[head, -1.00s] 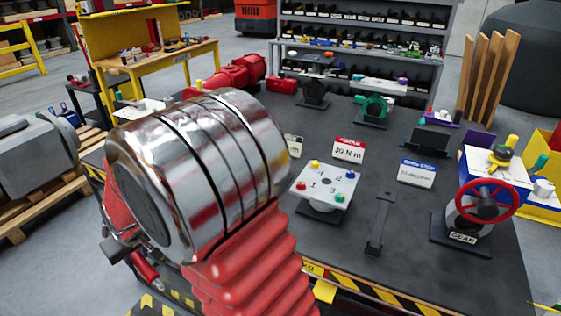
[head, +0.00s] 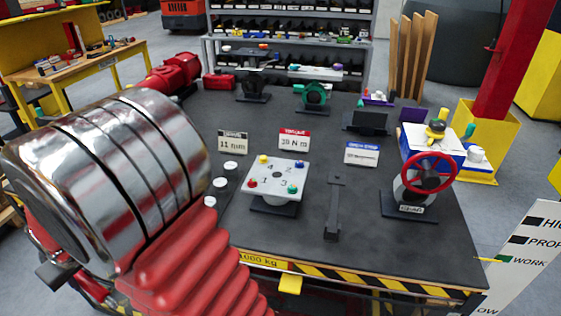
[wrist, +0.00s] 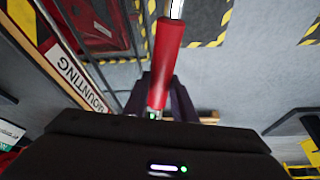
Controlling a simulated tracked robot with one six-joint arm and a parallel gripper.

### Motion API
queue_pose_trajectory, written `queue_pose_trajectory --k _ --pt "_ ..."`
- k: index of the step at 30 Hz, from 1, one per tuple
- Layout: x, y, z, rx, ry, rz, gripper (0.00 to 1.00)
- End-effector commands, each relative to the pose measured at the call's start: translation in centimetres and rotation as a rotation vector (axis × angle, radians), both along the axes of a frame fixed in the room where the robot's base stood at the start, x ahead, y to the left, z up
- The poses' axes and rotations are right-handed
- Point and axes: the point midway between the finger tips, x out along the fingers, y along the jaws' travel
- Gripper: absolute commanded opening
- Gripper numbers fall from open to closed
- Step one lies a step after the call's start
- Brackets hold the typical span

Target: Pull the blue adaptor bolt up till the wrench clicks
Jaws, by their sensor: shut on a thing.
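A white plate (head: 283,174) with numbered spots stands on the bench and bears small coloured bolts. The blue adaptor bolt (head: 300,168) is at its back right corner, near a yellow (head: 263,159), a red (head: 252,183) and a green one (head: 293,189). In the wrist view, my gripper (wrist: 162,92) has dark purple fingers shut on the red handle of the wrench (wrist: 167,50). A bright metal shaft leads up out of the picture, so the wrench's head is hidden. No bolt shows in the wrist view, and my gripper is outside the head view.
Behind the plate stand a red-topped sign (head: 294,140) and a blue-topped sign (head: 361,153). A grey bar (head: 334,205) and a red handwheel (head: 431,170) are to its right. A striped edge borders the dark bench (head: 400,250). A white level board (head: 525,262) stands at the lower right.

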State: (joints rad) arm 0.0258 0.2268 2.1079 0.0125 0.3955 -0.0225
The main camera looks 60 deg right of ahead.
Motion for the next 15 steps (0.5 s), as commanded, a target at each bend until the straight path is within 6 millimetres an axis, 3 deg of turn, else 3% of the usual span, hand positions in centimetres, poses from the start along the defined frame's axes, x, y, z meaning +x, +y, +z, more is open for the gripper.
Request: queue_pose_trajectory --k 8,15 --pt "-1.3 -6.7 2.1 -0.051 0.018 -0.108 0.0" --pt "-3.9 -13.6 4.2 -0.102 0.048 -0.232 0.0"
